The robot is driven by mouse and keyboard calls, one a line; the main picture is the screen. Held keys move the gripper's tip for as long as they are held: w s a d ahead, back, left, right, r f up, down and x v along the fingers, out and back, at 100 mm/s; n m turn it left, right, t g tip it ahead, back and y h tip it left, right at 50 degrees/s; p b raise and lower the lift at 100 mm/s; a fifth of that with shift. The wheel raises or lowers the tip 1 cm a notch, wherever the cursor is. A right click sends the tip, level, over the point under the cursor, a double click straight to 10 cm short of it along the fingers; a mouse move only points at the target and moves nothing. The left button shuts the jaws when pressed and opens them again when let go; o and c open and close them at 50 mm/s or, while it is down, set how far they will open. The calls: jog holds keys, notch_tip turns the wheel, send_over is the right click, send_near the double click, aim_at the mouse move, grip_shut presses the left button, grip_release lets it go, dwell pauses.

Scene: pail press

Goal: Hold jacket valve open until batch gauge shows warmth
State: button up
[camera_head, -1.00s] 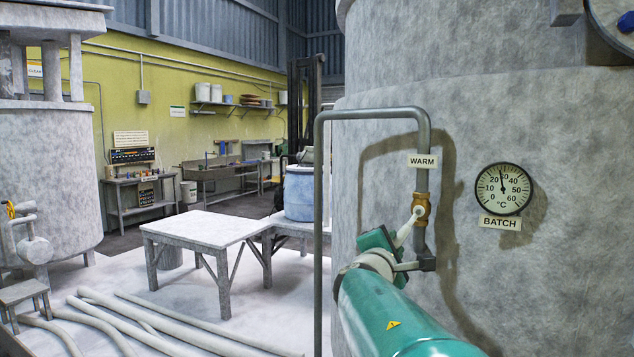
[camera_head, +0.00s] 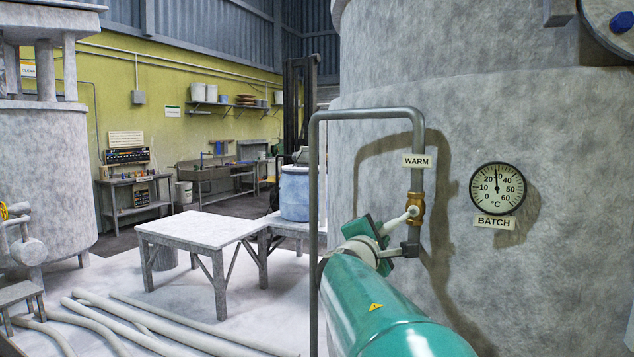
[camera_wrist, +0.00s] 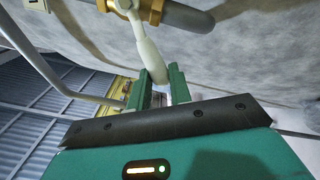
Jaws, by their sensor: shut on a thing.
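The brass jacket valve (camera_head: 415,211) sits on the grey pipe (camera_head: 419,140) below a WARM label (camera_head: 417,161). Its pale lever (camera_head: 398,221) slants down and left from the valve. My gripper (camera_head: 383,232) is shut on the lever's free end. In the wrist view, the lever (camera_wrist: 147,45) runs down between the two green fingers of my gripper (camera_wrist: 162,82), and the brass valve body shows at the top edge. The round batch gauge (camera_head: 497,189), marked in °C, is on the tank wall to the right. Its needle points almost straight up, near 30.
The pipe's left upright (camera_head: 314,230) stands close to my arm. The large grey tank (camera_head: 570,120) fills the right side. A low table (camera_head: 200,228), a blue drum (camera_head: 295,195) and several pale hoses (camera_head: 150,325) are on the left.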

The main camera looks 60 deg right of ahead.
jog(key=shift+w, duration=0.1)
jog(key=shift+w+a+r, duration=0.1)
jog(key=shift+w+r, duration=0.25)
jog(key=shift+r, duration=0.25)
jog(key=shift+w+a+r, duration=0.1)
jog(key=shift+w+r, duration=0.2)
jog(key=shift+r, duration=0.3)
